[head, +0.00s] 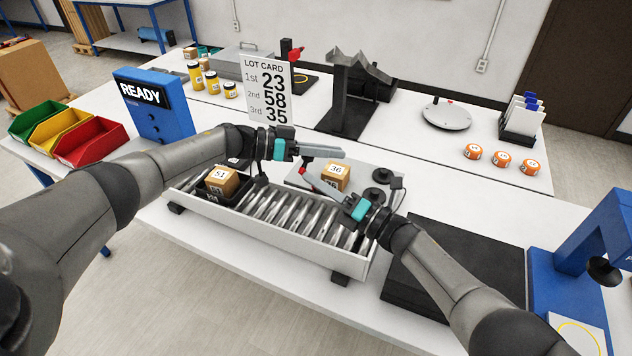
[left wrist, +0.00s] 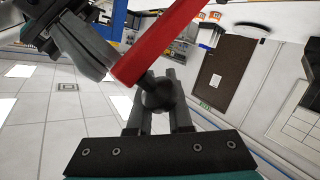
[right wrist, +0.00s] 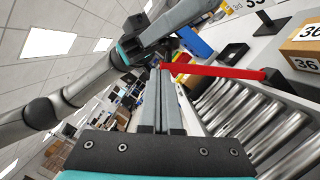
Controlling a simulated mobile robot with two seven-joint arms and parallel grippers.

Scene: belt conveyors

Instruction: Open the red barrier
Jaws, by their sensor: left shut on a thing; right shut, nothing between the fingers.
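The red barrier is a red bar. In the right wrist view the bar (right wrist: 215,70) stretches across one end of the rollers, with a dark part at its right end. In the left wrist view the bar (left wrist: 165,42) runs diagonally past a black ball knob (left wrist: 158,92). My left gripper (head: 335,153) is shut on this knob. In the head view only small red bits of the barrier (head: 306,180) show between my grippers; the rest is hidden. My right gripper (head: 308,174) is shut and empty, close to the barrier; I cannot tell whether they touch.
The roller conveyor (head: 250,237) lies below my grippers. Box 51 (head: 221,181) stands in a black tray at its left end. Box 36 (head: 335,175) stands behind the rollers. The lot card (head: 266,88) stands farther back. A black mat (head: 450,270) lies at right.

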